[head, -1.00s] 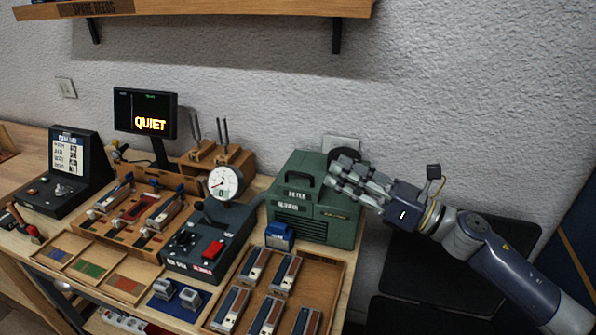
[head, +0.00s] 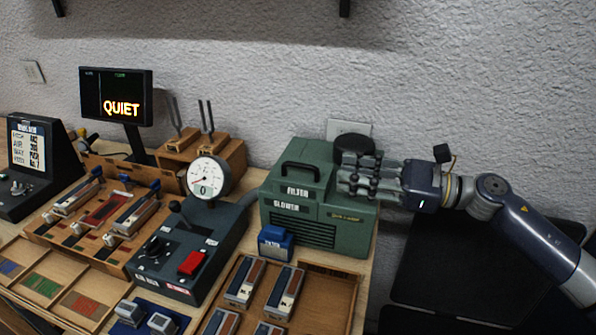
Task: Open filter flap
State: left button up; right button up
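The green blower box (head: 345,230) stands at the back right of the bench, with a "FILTER" label (head: 298,191) above a "BLOWER" label on its front. A black handle (head: 300,170) arches over its upper left part, and the panel around the handle looks closed. A black round cap (head: 354,143) sits at its top right. My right gripper (head: 352,176) comes in from the right, fingers pointing left in front of the box's upper right part, below the cap and right of the handle. Contact and finger opening are unclear. My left gripper is not in view.
A small blue box (head: 275,242) stands in front of the green box. A wooden tray (head: 330,292) with several grey-brown blocks lies at the front. A gauge (head: 208,177) stands on a dark console with a red button (head: 192,262). A screen (head: 116,95) reads "QUIET".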

aim_at(312, 167)
jog(key=shift+w+f, duration=0.2)
jog(key=shift+f, duration=0.15)
jog(key=shift+w+a+r, duration=0.1)
jog(key=shift+a, duration=0.15)
jog(key=p+x, duration=0.3)
jog(key=x, duration=0.6)
jog(key=shift+a+r, duration=0.15)
jog(key=shift+a, duration=0.1)
jog(key=shift+w+a+p, duration=0.1)
jog(key=shift+a+p, duration=0.25)
grip_shut()
